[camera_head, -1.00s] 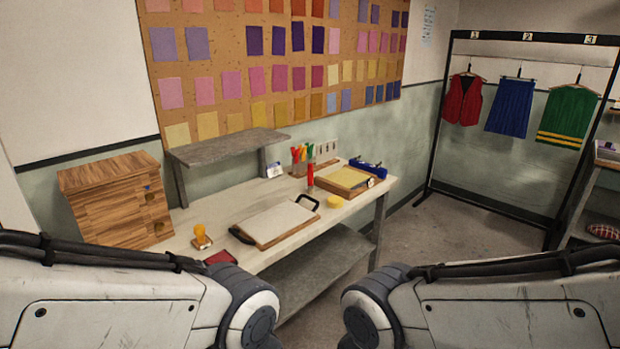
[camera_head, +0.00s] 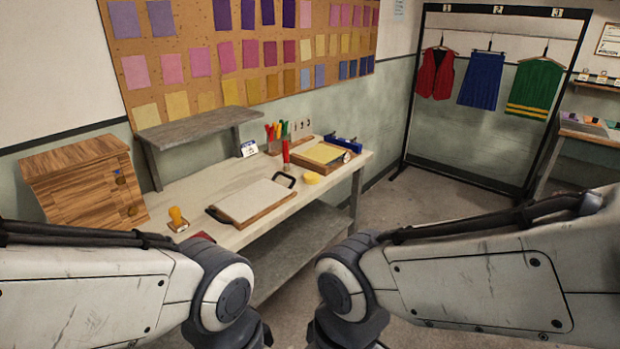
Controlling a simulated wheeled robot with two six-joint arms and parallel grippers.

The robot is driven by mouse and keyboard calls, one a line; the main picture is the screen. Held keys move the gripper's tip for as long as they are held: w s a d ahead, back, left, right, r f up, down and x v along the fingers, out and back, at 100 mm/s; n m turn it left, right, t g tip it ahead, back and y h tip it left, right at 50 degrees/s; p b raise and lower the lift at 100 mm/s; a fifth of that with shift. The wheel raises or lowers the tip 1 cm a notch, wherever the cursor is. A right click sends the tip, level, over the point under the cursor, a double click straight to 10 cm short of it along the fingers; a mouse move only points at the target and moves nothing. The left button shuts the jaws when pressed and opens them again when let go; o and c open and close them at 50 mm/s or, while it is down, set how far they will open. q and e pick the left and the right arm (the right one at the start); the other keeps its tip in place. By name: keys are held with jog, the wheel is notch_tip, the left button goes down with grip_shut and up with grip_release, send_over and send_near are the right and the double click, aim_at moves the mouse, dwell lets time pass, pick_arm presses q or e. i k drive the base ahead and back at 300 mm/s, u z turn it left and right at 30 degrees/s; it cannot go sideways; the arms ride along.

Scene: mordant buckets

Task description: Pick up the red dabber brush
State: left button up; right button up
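A red upright stick-like thing (camera_head: 286,152), which looks like the red dabber brush, stands on the workbench (camera_head: 205,192) beside the left edge of a wooden tray. Just behind it is a holder (camera_head: 273,147) with several brushes with red, yellow and green parts. At this size I cannot tell whether the red thing stands free or in a stand, and one of the held brushes also looks red. Both my arms show only as upper links along the bottom. Neither gripper is in view.
On the bench are a clipboard-like board (camera_head: 252,200), a wooden tray with a yellow sheet (camera_head: 323,153), a yellow round thing (camera_head: 312,178), an orange-topped stamp (camera_head: 178,219) and a wooden drawer box (camera_head: 84,188). A grey raised shelf (camera_head: 195,128) stands behind. Floor right of the bench is clear.

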aim_at(285, 152)
jog(key=k, duration=0.55)
jog(key=z, duration=0.45)
jog(key=i, duration=1.45)
jog(key=u, duration=0.8)
jog(key=i, duration=0.75)
jog(key=u, duration=0.5)
